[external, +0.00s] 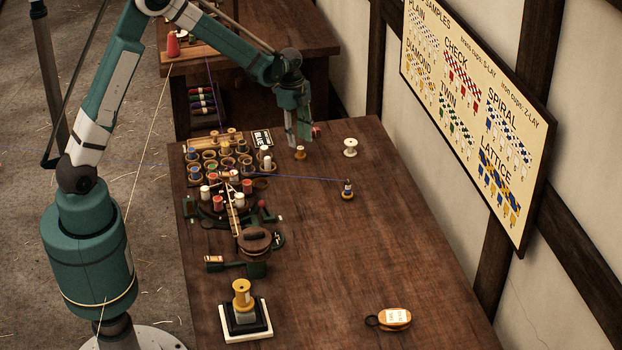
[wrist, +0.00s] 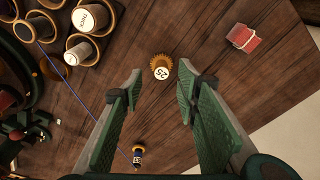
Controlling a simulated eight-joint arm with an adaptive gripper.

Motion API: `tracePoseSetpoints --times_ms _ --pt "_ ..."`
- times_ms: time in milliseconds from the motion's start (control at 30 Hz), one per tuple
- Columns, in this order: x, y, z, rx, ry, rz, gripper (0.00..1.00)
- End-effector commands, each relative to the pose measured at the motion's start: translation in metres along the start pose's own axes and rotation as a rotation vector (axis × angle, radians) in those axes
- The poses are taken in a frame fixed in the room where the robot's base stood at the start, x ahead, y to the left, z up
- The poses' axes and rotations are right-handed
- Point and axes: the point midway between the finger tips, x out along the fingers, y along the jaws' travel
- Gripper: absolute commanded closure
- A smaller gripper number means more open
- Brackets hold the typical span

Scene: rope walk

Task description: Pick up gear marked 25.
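The gear marked 25 (wrist: 161,67) is a small brass-coloured toothed piece with a pale numbered top. It lies on the wooden table, and it also shows in the external view (external: 300,153) near the table's far end. My gripper (wrist: 161,82) is open and empty, with its two green fingers on either side of the gear in the wrist view. In the external view my gripper (external: 299,140) points down close to the gear. I cannot tell the exact height of the fingertips above the table.
A red block (wrist: 243,37) lies right of the gear. A white spool (external: 350,147) stands to the right. A blue-wound bobbin (external: 347,189) ends a blue thread stretched from the braiding device. Cups of bobbins (external: 208,155) crowd the left. The table's right-hand middle is clear.

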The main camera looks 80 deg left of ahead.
Motion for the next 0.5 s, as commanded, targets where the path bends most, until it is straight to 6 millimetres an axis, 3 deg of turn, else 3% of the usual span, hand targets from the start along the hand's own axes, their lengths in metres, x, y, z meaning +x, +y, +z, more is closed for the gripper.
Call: tracePoseSetpoints --times_ms 267,500 --pt "0.001 0.0 0.0 0.0 0.0 0.0 0.68" --pt "0.02 -0.002 -0.001 0.0 0.0 0.0 0.68"
